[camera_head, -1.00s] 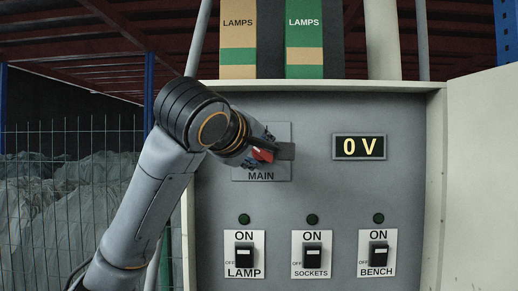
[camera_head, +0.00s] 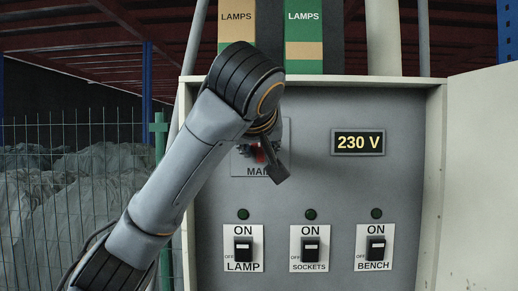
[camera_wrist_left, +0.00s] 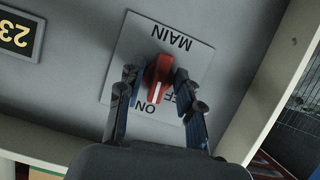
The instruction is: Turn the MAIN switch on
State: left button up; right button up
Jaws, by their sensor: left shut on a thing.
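The MAIN switch has a red knob (camera_wrist_left: 158,72) on a pale square plate (camera_wrist_left: 138,48). In the left wrist view its white line points at ON, and OFF is partly hidden by a finger. My left gripper (camera_wrist_left: 156,78) is shut on the knob, with one blue-and-black finger on each side. In the head view the left gripper (camera_head: 258,152) is mostly covered by my wrist. My right gripper is not in view.
The display (camera_head: 358,142) reads 230 V. Below are the LAMP switch (camera_head: 243,248), SOCKETS switch (camera_head: 310,248) and BENCH switch (camera_head: 376,247), each under a dark green indicator. The open cabinet door (camera_head: 481,180) stands at the right. A wire fence (camera_head: 75,190) is at the left.

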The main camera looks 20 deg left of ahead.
pick_arm(q)
jog(key=shift+f+m+y, duration=0.15)
jog(key=shift+m+y, duration=0.25)
jog(key=shift+m, duration=0.1)
jog(key=o, duration=1.1)
jog(key=shift+o, duration=0.2)
jog(key=shift+r, duration=0.2)
jog(key=shift+s+d+r, duration=0.2)
jog(key=shift+s+r, duration=0.15)
jog(key=shift+s, duration=0.15)
jog(key=v, duration=1)
jog(key=shift+s, duration=0.35)
